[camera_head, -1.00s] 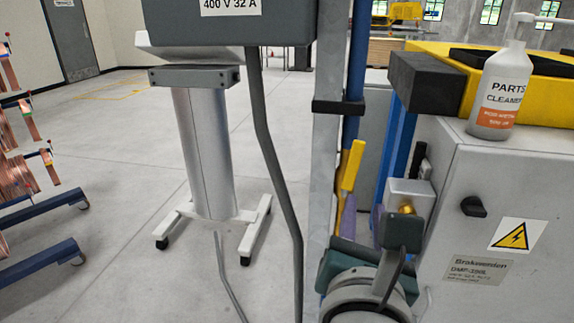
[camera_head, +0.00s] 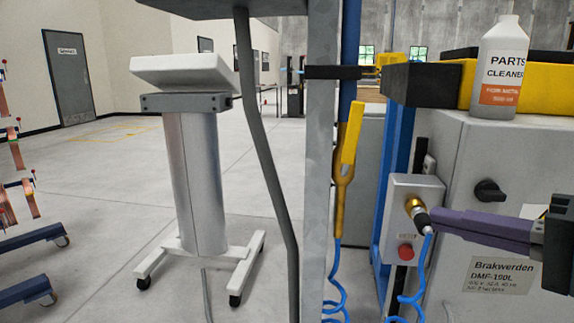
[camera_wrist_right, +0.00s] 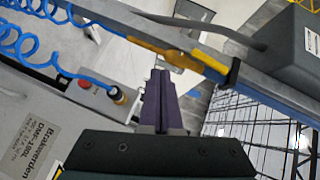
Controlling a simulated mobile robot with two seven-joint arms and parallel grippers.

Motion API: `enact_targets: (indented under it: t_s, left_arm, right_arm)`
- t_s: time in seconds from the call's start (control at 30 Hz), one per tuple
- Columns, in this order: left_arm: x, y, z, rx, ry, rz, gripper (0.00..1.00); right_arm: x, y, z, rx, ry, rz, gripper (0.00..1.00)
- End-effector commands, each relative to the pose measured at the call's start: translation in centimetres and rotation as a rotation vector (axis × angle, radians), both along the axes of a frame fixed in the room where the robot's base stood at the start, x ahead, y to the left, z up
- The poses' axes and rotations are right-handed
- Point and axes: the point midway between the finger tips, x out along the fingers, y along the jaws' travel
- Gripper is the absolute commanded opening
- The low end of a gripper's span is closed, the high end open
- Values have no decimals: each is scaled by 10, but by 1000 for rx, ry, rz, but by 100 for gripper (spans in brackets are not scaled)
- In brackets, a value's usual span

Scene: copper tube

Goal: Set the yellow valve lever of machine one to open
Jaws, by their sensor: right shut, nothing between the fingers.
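A yellow lever-like handle (camera_head: 350,136) stands almost upright, tilted slightly right, beside the grey post. Its yellow body (camera_head: 338,205) has a blue coiled hose below it. The yellow handle also shows in the right wrist view (camera_wrist_right: 148,46). My right gripper (camera_head: 434,219) has purple fingers, shut and empty, pointing left from the right side. Its tips are close to a brass fitting (camera_head: 413,206) on a grey box; I cannot tell whether they touch. They are right of and below the handle, apart from it. The fingers also show in the right wrist view (camera_wrist_right: 157,74). My left gripper is out of view.
The grey box has a red button (camera_head: 405,252). The machine cabinet (camera_head: 460,170), labelled Brakwerden, has a black knob (camera_head: 489,191). A parts cleaner bottle (camera_head: 498,75) stands on top. The grey post (camera_head: 319,180) and a dark cable stand left of the handle.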

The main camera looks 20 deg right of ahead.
Motion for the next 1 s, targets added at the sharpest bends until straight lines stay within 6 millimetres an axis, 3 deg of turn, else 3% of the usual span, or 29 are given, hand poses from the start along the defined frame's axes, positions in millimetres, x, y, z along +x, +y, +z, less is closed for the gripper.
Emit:
enact_targets:
  t_s: [0.03,0.2,0.37,0.57,0.83,1.0]
  left_arm:
    - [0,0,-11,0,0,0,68]
    - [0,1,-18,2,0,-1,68]
    - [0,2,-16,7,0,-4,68]
    - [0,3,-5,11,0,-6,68]
    - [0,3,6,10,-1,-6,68]
    - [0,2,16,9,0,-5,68]
  right_arm:
    - [-4,-8,12,104,-50,-25,0]
    - [-17,-24,55,354,-163,-51,0]
    - [-15,-26,68,414,-191,-50,0]
    - [16,-18,74,414,-193,-48,0]
    - [73,-5,77,413,-190,-50,0]
    - [88,16,80,414,-189,-49,0]
